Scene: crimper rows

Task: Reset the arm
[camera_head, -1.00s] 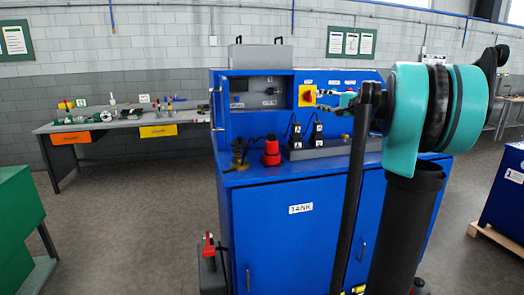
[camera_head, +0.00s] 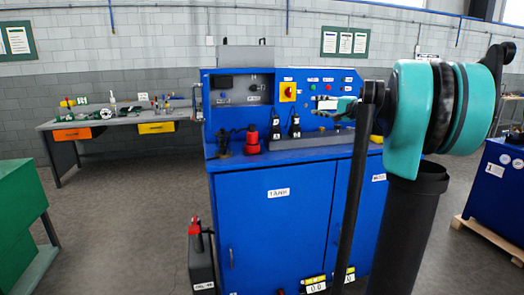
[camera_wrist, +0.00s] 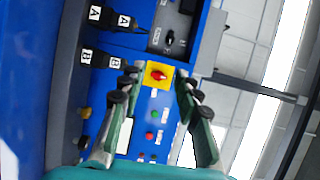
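My gripper (camera_head: 322,108) is teal and dark, reached out in front of the blue cabinet's control panel. It is partly hidden behind my own arm links in the head view. In the wrist view my gripper (camera_wrist: 158,92) has its two fingers spread apart with nothing between them. A red rotary knob on a yellow plate (camera_wrist: 159,75) shows beyond the gap between the fingers. In the head view the yellow switch (camera_head: 288,92) is left of my fingertips, with a visible gap. The exact distance to the panel cannot be told.
The blue cabinet (camera_head: 272,230) stands close in front. Its ledge carries a red-topped item (camera_head: 252,143) and black plugs labelled A and B. A workbench (camera_head: 120,122) is at the back left, a green unit (camera_head: 22,215) at near left, a blue box (camera_head: 497,185) on a pallet at right.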

